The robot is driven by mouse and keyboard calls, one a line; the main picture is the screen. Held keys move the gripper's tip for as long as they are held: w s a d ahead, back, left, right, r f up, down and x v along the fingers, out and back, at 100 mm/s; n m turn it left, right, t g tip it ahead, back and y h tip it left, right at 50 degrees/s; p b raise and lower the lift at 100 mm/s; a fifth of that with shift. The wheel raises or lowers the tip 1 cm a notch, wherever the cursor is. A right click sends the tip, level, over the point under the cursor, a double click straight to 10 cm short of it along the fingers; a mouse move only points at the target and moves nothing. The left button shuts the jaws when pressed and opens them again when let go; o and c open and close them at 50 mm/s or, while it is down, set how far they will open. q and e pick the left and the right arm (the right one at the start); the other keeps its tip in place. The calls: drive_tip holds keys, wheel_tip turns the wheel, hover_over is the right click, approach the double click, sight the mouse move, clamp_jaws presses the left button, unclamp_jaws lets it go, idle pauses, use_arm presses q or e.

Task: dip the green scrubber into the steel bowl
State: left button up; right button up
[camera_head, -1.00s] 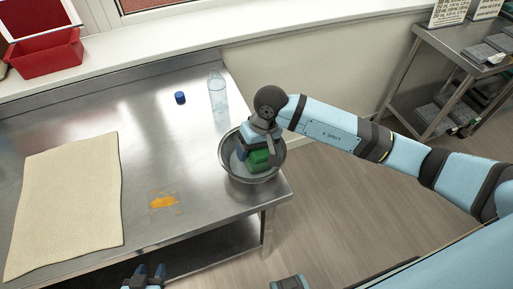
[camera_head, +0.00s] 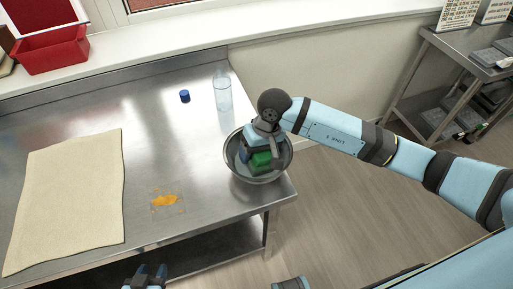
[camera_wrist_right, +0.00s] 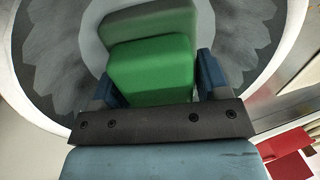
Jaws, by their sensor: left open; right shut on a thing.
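The green scrubber (camera_head: 261,161) is between the fingers of my right gripper (camera_head: 258,157), inside the steel bowl (camera_head: 232,164) at the table's right corner. In the right wrist view the scrubber (camera_wrist_right: 150,72) sits between the two blue fingers of my right gripper (camera_wrist_right: 158,85), with a greyish green part beyond it. The bowl's pale rim (camera_wrist_right: 293,40) surrounds it there. Whether the scrubber touches the bowl's bottom cannot be told. My left gripper (camera_head: 149,272) is open and empty at the bottom edge of the head view, in front of the table.
An orange spill (camera_head: 165,200) lies on the steel table (camera_head: 150,140), left of the bowl. A beige cloth (camera_head: 68,200) lies at the left. A clear bottle (camera_head: 222,92) and a blue cap (camera_head: 184,96) stand behind. A red bin (camera_head: 50,50) sits on the sill.

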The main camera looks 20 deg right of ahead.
drive_tip(key=shift+s+d+f, duration=0.1)
drive_tip(key=shift+d+f, duration=0.05)
drive_tip(key=shift+f, duration=0.05)
drive_tip(key=p+v, duration=0.1)
drive_tip(key=v, duration=0.4)
drive_tip(key=shift+p, duration=0.3)
drive_tip(key=v, duration=0.2)
drive_tip(key=shift+w+r+p, duration=0.2)
drive_tip(key=shift+r+p, duration=0.1)
drive_tip(key=shift+p, duration=0.05)
drive_tip(key=shift+v, duration=0.8)
drive_tip(key=shift+r+p, duration=0.3)
drive_tip(key=shift+r, duration=0.25)
drive_tip(key=v, duration=0.2)
drive_tip(key=a+v, duration=0.1)
drive_tip(key=shift+r+p, duration=0.35)
drive_tip(key=shift+r, duration=0.15)
